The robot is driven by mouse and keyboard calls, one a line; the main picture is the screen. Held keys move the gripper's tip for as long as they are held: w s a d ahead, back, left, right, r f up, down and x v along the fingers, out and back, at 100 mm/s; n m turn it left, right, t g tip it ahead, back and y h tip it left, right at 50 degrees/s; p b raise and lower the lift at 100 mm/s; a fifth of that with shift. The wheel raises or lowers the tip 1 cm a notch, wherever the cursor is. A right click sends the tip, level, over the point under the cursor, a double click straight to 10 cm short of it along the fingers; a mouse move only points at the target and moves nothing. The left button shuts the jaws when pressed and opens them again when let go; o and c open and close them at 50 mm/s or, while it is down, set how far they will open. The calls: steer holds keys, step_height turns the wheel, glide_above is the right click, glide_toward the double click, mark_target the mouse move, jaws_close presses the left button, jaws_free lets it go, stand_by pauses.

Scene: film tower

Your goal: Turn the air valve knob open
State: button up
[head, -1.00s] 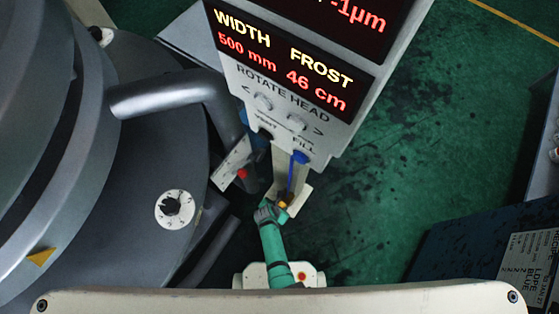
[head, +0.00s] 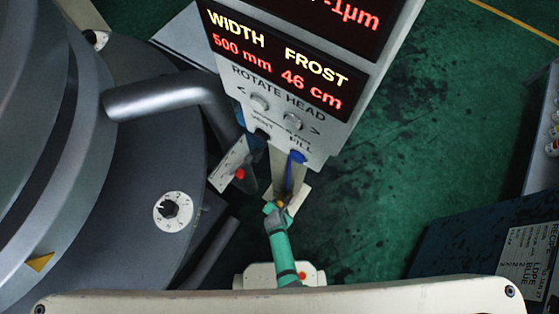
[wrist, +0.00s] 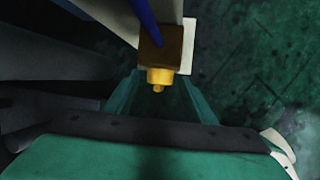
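A brass block with a yellow round knob (wrist: 160,78) on its front sits at the end of a blue hose in the wrist view. I take this as the air valve knob. In the head view the brass valve (head: 281,202) is small, at the base of the display column. My green gripper (head: 275,212) is right at it and partly hides it. In the wrist view my gripper (wrist: 160,92) has its two green fingers apart, one on each side of the knob, with gaps visible. I cannot tell how deep the knob sits between them.
The display column (head: 320,148) stands above the valve, and the blue hose (head: 290,172) hangs from its FILL port. A white dial with a black knob (head: 172,211) is on the dark round machine at left. A blue box (head: 470,240) stands at right. Green floor between is clear.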

steer(key=shift+r, duration=0.1)
steer(key=v, duration=1)
steer(key=shift+r, duration=0.3)
steer(key=shift+s, duration=0.15)
